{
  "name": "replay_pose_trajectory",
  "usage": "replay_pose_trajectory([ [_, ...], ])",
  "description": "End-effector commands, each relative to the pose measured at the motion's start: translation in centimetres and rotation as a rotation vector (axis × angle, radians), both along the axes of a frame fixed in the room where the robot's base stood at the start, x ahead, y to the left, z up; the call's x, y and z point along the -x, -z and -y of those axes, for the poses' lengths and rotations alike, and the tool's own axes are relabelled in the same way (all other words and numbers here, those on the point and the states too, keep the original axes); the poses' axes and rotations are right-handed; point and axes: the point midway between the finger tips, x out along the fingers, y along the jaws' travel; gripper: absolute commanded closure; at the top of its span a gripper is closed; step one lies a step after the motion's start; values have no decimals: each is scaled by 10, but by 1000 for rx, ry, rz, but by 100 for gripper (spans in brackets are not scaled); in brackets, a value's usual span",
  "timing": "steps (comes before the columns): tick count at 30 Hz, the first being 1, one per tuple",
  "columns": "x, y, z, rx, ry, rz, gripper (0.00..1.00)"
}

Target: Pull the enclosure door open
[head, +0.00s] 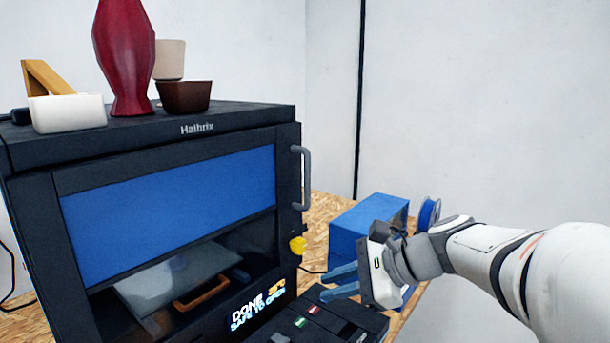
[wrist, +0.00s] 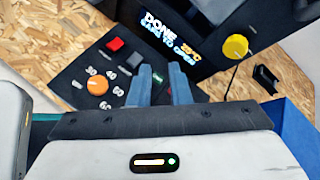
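The enclosure door (head: 165,195) is the dark-framed front of the black Halbrix printer, with a window that shows blue above and the inside below. It looks shut. Its grey vertical bar handle (head: 307,178) is at the door's upper right edge. My gripper (head: 323,286) is below and right of the handle, apart from it, with its blue fingers pointing left above the control box. In the wrist view the two fingers (wrist: 160,68) are apart with nothing between them. The handle is not visible in the wrist view. The display (head: 257,308) reads DONE, SAFE TO OPEN.
A yellow knob (head: 298,245) sits below the handle. A black control box (wrist: 97,85) with buttons and an orange dial lies under my fingers. A blue box (head: 365,228) and a blue spool (head: 428,213) stand to the right.

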Motion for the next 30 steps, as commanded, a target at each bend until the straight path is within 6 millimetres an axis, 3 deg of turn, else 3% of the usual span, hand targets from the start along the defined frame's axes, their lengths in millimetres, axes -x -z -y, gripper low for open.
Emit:
replay_pose_trajectory([
  [1, -20, -29, 0, -123, 68, -49, 83],
  [3, -42, -62, 0, -291, 147, -115, 83],
  [6, -67, -100, 6, -490, 217, -188, 83],
  [10, -87, -130, 16, -651, 260, -243, 83],
  [14, -96, -141, 16, -712, 272, -264, 83],
  [24, -117, -142, -31, -716, 270, -268, 83],
  [30, -127, -142, -48, -715, 271, -266, 83],
])
